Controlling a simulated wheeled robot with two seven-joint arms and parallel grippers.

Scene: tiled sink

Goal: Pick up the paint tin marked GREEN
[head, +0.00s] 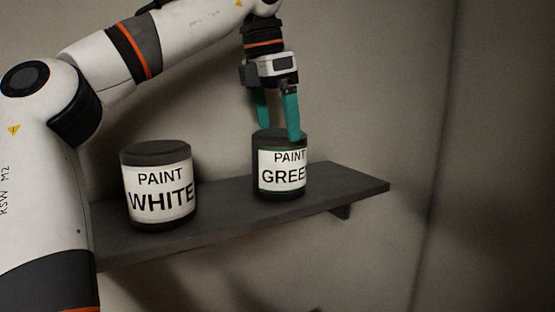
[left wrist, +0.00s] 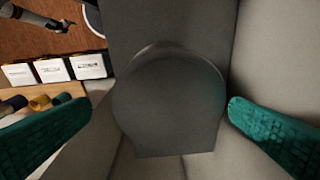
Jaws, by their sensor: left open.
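The paint tin marked GREEN (head: 281,180) stands upright on a dark wall shelf (head: 345,184). It is dark, with a white label edged in green. My left gripper (head: 280,133) points down at the tin's top, its teal fingers open. One finger overlaps the front of the lid in the head view; I cannot tell if it touches. In the left wrist view the tin's round dark lid (left wrist: 170,100) lies between the two spread fingers of my left gripper (left wrist: 160,125), with a gap on each side.
A larger tin marked WHITE (head: 160,188) stands on the same shelf, left of the GREEN tin, with a gap between them. The shelf's right end is bare. The left wrist view shows several white boxes (left wrist: 54,68) in a row far below.

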